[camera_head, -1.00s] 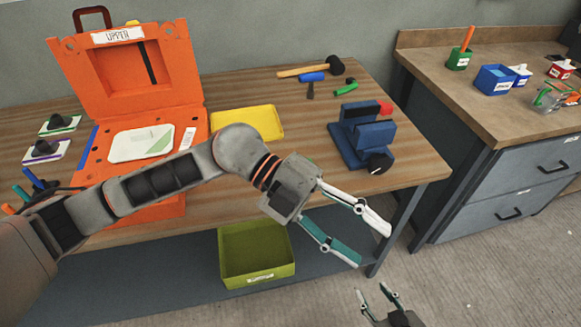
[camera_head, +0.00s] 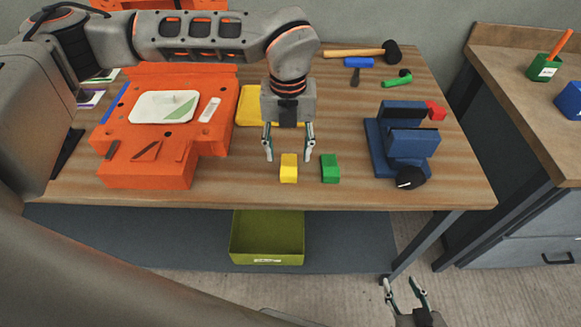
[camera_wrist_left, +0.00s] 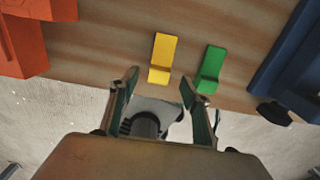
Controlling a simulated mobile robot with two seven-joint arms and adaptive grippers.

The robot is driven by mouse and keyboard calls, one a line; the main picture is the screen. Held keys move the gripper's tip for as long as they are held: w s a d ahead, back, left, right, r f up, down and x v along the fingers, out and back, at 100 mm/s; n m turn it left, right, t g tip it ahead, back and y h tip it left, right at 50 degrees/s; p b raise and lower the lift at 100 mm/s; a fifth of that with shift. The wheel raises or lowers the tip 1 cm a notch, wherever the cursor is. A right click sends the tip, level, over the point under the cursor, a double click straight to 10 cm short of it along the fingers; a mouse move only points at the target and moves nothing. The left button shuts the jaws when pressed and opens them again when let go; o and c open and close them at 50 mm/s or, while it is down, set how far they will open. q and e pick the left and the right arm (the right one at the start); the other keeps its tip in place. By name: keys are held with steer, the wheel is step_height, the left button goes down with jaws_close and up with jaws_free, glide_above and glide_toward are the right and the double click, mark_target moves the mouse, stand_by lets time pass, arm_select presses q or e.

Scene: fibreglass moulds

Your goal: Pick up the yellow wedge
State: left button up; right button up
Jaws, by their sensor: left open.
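The yellow wedge (camera_head: 289,168) lies on the wooden table near its front edge, and it also shows in the left wrist view (camera_wrist_left: 163,58). A green wedge (camera_head: 330,169) lies just to its right, apart from it; the left wrist view shows it too (camera_wrist_left: 211,68). My left gripper (camera_head: 289,156) is open and empty, pointing down just behind and above the yellow wedge, with its fingers (camera_wrist_left: 160,92) spread. I see no contact with the wedge. My right gripper (camera_head: 406,284) is low in front of the table, its fingers apart with nothing between them.
An orange mould (camera_head: 145,175) stands to the left and a blue vise (camera_head: 405,140) to the right. A yellow tray (camera_head: 248,105) and hammers (camera_head: 355,53) lie farther back. A green bin (camera_head: 267,238) sits on the lower shelf. The table front between mould and vise is otherwise clear.

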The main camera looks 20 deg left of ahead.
mark_target(289, 166)
arm_select(q)
steer(key=shift+f+p, duration=0.4)
steer(key=shift+f, duration=2.25)
steer(key=shift+s, duration=0.1)
steer(key=c, duration=1.2)
